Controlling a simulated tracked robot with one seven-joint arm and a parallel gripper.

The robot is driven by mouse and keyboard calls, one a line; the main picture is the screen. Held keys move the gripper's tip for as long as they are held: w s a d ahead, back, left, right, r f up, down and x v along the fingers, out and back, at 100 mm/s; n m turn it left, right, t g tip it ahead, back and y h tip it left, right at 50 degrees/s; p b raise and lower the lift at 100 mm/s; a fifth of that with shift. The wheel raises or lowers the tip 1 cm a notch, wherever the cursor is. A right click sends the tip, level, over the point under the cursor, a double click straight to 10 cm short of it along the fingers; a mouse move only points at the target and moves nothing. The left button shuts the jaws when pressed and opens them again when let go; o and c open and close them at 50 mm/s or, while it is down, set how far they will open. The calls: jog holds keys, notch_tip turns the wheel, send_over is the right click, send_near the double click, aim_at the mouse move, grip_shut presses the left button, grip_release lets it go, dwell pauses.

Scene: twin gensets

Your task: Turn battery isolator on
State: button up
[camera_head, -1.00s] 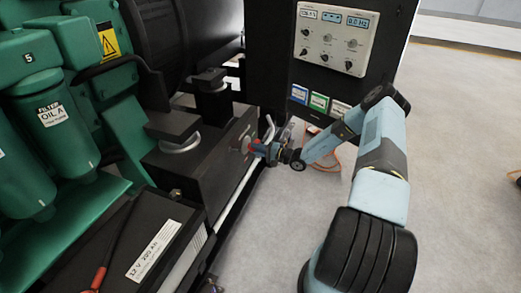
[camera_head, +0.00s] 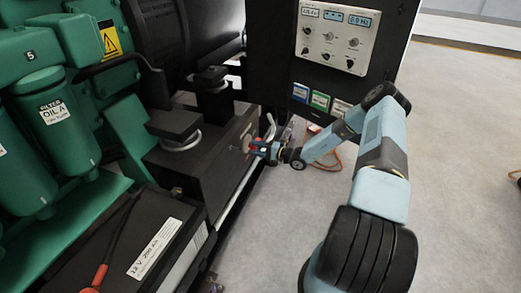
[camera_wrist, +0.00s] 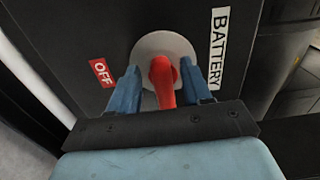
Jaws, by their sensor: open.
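The battery isolator has a red handle (camera_wrist: 162,82) on a round pale plate (camera_wrist: 165,46), set in the face of a black box (camera_wrist: 75,40). A red OFF label (camera_wrist: 101,72) is on the left and a white BATTERY label (camera_wrist: 219,47) on the right in the wrist view. My gripper (camera_wrist: 160,88) is open, with one blue finger on each side of the red handle. Whether a finger touches the handle cannot be told. In the head view my gripper (camera_head: 258,148) is at the side of the black box, hiding most of the handle.
A control panel (camera_head: 338,35) stands behind the arm. A 12 V battery (camera_head: 130,235) is at the front left, beside green engine parts with an oil filter (camera_head: 58,130). An orange cable (camera_head: 335,160) lies behind the arm.

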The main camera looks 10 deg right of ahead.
jog(key=shift+d, duration=0.1)
jog(key=v, duration=1.3)
jog(key=shift+s+d, duration=0.2)
jog(key=shift+d, duration=0.1)
